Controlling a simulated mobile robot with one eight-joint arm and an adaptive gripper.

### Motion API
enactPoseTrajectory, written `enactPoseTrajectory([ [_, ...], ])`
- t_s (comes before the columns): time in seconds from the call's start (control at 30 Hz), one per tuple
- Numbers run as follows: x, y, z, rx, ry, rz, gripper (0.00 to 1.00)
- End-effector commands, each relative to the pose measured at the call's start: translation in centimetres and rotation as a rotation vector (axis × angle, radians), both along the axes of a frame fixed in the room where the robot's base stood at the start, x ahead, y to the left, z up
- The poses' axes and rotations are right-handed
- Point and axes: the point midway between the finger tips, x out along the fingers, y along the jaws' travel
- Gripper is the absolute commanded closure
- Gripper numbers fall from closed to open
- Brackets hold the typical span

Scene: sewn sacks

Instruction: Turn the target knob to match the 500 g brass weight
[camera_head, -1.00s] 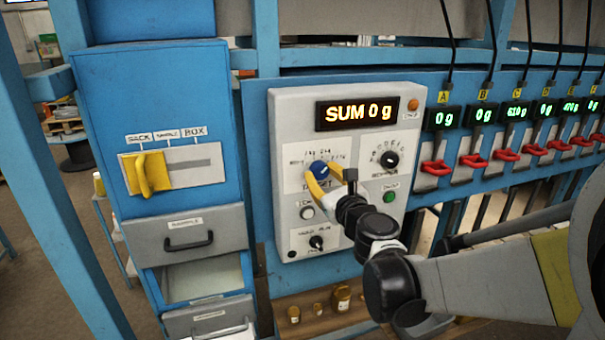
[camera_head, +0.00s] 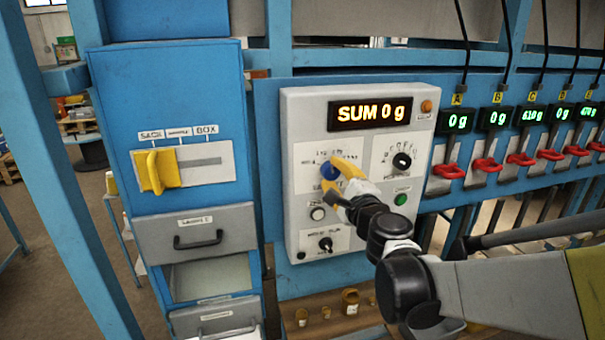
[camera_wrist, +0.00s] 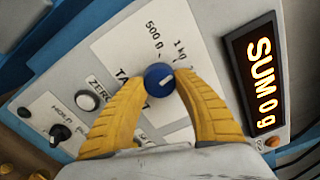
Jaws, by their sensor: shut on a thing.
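The blue target knob (camera_head: 328,171) sits on the upper left plate of the grey control panel (camera_head: 291,146). In the wrist view the knob (camera_wrist: 158,86) carries a short white mark, with the printed labels "500 g" and "1 kg" beyond it. I cannot tell which label the mark points to. My gripper (camera_wrist: 161,78) has its yellow fingers on either side of the knob, shut on it. Brass weights stand on the wooden shelf below, the biggest one (camera_head: 350,301) at the right; their markings are too small to read.
An orange display (camera_head: 374,113) reads "SUM 0 g". A black knob (camera_head: 402,161), a green button (camera_head: 401,199), a zero button (camera_head: 318,213) and a hold/run knob (camera_head: 326,244) are close by. A yellow slider handle (camera_head: 155,171) is at the left; red levers (camera_head: 449,171) line the right.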

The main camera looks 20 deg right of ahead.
Motion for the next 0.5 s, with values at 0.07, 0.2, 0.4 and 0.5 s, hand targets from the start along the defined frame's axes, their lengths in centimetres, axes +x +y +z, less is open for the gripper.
enactPoseTrajectory([
  [0.07, 0.02, -0.04, -0.01, -0.070, 0.000, -0.001, 0.94],
  [0.2, 0.04, -0.05, 0.03, -0.203, 0.000, -0.001, 0.94],
  [0.4, 0.06, -0.06, 0.09, -0.392, 0.000, -0.001, 0.94],
  [0.5, 0.06, -0.07, 0.13, -0.484, 0.000, -0.001, 0.94],
])
